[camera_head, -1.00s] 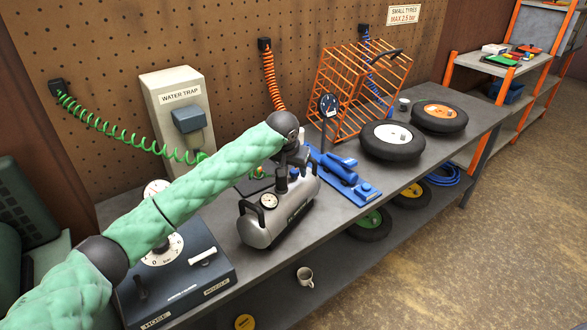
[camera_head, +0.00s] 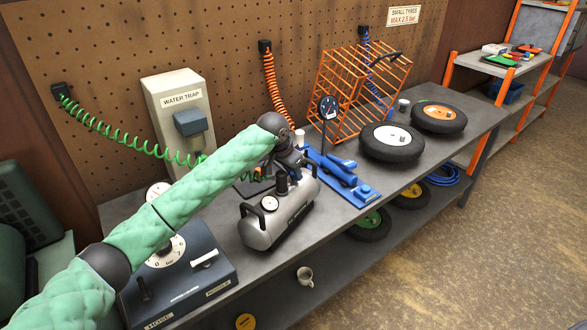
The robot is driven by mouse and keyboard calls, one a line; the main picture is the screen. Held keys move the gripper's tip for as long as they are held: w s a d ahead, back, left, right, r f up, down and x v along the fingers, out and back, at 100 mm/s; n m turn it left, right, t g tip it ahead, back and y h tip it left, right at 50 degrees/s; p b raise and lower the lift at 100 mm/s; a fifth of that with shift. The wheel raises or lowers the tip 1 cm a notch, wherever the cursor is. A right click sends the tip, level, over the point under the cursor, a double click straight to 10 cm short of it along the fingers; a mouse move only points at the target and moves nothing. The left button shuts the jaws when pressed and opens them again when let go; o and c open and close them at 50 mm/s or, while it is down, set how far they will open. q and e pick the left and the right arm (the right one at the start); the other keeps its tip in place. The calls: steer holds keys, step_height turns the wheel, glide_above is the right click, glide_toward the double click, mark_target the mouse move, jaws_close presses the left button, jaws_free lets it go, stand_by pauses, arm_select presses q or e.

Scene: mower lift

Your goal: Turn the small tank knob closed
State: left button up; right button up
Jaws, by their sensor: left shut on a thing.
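The small silver tank (camera_head: 285,228) stands on the grey bench. It has a black carrying handle at its left end and a round white gauge (camera_head: 269,203) on its upper left. My left arm comes in from the left, and my left gripper (camera_head: 284,184) points down at the top of the tank, right of the gauge. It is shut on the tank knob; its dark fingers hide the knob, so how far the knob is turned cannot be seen. My right gripper is not in view.
A dark blue control box (camera_head: 185,275) with a dial stands left of the tank. Behind are the water trap (camera_head: 178,125) and an orange cage (camera_head: 358,90). A blue foot pump (camera_head: 340,175) and tyres (camera_head: 392,142) lie to the right. A mug (camera_head: 305,276) sits on the lower shelf.

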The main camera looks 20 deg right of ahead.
arm_select(q)
steer(key=shift+m+g, duration=0.4)
steer(key=shift+m, duration=0.5)
steer(key=shift+w+m+g+h, duration=0.15)
steer(key=shift+m+g+h, duration=0.15)
steer(key=shift+m, duration=0.7)
steer(key=shift+m+g, duration=0.4)
steer(key=shift+m, duration=0.5)
steer(key=m+g, duration=0.1)
steer(key=m, duration=0.1)
steer(key=shift+w+f+m, duration=0.1)
steer(key=shift+w+m, duration=0.05)
steer(key=shift+m, duration=0.25)
steer(key=m+b, duration=0.1)
steer(key=m, duration=0.1)
steer(key=m+g+b, duration=0.1)
steer(key=m, duration=0.1)
steer(key=shift+w+g+y, duration=0.15)
steer(key=shift+g+y, duration=0.15)
steer(key=shift+y, duration=0.1)
steer(key=shift+m, duration=0.7)
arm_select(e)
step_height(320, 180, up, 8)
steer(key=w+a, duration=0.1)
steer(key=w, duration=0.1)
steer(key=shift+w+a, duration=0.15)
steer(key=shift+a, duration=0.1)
arm_select(q)
steer(key=o, duration=1)
steer(key=shift+c, duration=0.2)
